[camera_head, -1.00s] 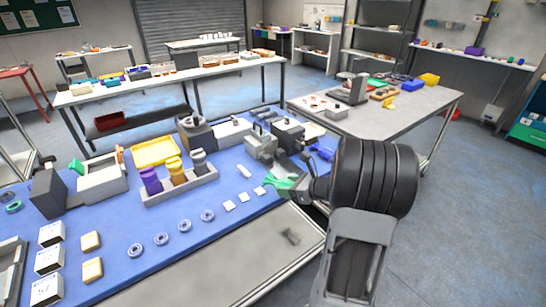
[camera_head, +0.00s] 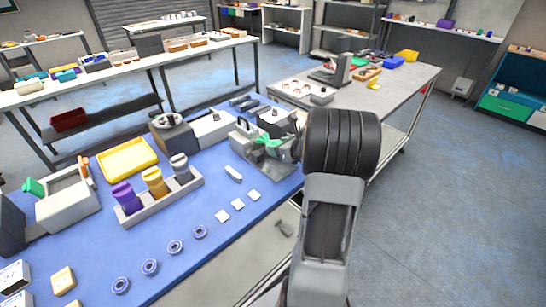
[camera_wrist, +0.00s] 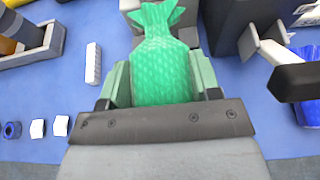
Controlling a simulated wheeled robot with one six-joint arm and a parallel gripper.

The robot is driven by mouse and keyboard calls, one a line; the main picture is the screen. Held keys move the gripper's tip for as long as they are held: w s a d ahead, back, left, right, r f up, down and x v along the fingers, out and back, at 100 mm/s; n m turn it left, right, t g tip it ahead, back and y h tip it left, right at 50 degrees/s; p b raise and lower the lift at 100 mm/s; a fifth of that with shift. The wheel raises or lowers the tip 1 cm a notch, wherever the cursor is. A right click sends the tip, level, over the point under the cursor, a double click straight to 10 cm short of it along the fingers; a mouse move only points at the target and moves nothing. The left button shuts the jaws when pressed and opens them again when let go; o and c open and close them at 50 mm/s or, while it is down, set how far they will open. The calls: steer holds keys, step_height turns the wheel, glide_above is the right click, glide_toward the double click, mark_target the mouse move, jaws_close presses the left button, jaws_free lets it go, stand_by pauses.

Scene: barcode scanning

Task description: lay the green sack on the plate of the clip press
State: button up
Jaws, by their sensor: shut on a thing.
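The green sack (camera_wrist: 160,70) is between the fingers of my gripper (camera_wrist: 160,85), its tied, flared top pointing away from the wrist. In the head view the sack (camera_head: 268,141) is at the back right of the blue table, partly hidden by my gripper (camera_head: 276,152). A grey machine (camera_head: 243,136) with a dark handle stands just left of the sack and looks like the clip press. The sack overlaps the machine in view, and its plate is largely hidden. I cannot tell whether the sack touches it.
A dark machine (camera_head: 274,119) stands close behind. In the wrist view a lever with a black handle (camera_wrist: 296,82) juts in at right, near my gripper. A rack with several bottles (camera_head: 165,200) and small white squares (camera_head: 238,203) lie to the left on the blue table.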

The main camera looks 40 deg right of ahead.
mark_target(273, 163)
steer(key=w+f, duration=0.2)
steer(key=f, duration=0.1)
steer(key=shift+w+a+f, duration=0.15)
steer(key=shift+w+a, duration=0.05)
steer(key=shift+w, duration=0.15)
steer(key=shift+w+f, duration=0.2)
steer(key=shift+f, duration=1.45)
steer(key=shift+f, duration=0.1)
steer(key=shift+f+b, duration=0.1)
steer(key=shift+b, duration=0.2)
steer(key=o, duration=1)
